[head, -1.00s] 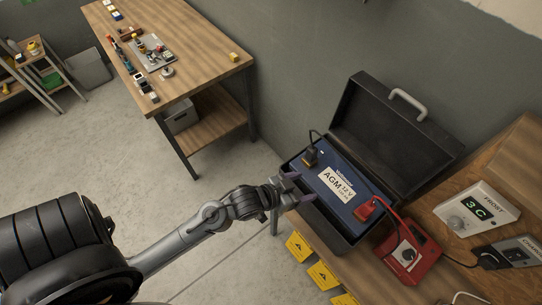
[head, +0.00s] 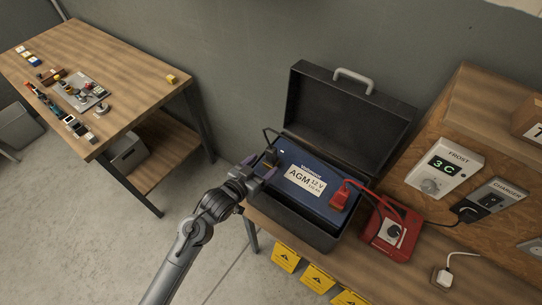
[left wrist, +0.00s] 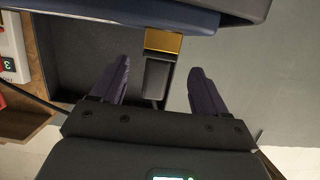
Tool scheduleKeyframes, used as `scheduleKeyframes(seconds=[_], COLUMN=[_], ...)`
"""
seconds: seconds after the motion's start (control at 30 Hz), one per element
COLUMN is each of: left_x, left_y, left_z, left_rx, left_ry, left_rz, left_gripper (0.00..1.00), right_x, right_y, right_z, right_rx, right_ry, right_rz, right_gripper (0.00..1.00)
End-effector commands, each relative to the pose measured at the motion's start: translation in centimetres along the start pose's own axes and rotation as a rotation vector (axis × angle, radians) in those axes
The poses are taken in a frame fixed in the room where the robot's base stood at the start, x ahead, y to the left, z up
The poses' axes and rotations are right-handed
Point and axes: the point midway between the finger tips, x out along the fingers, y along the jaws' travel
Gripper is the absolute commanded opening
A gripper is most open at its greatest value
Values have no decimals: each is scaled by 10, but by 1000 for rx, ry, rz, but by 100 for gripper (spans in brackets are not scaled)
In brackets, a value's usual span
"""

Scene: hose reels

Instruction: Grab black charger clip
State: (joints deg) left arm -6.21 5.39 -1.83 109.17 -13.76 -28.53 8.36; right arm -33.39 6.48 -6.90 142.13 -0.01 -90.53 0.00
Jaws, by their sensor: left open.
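The black charger clip (head: 270,157) sits at the left end of the blue AGM 12 V battery (head: 317,206), which lies in an open black case (head: 299,229). My left gripper (head: 262,175) is beside the clip, at the left edge of the case, and partly hides it. In the left wrist view, the open fingers of my left gripper (left wrist: 160,66) stand on either side of the black clip (left wrist: 156,80), with a gap on each side. A brass-coloured part (left wrist: 163,41) shows beyond the clip. My right gripper is not in view.
A red clip (head: 339,196) is on the battery's right end, with a red cable to a red charger box (head: 391,234). The raised case lid (head: 345,115) stands behind. A frost display (head: 446,168) and charger switch (head: 491,200) are at right. A wooden table (head: 96,72) stands back left.

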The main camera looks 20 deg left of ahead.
Motion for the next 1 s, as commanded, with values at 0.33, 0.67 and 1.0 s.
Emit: scheduleKeyframes(seconds=[0.33, 0.67, 1.0], left_x=[30, 55, 54], left_y=[2, 2, 2], left_z=[-4, -2, -2], left_rx=[-2, 0, 0], left_ry=[-1, -1, -1], left_rz=[1, 0, -1], left_gripper=[74, 74, 52], right_x=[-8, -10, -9], right_y=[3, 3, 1], right_z=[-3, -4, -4], right_rx=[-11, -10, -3], right_ry=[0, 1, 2], right_rz=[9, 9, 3], right_gripper=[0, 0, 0])
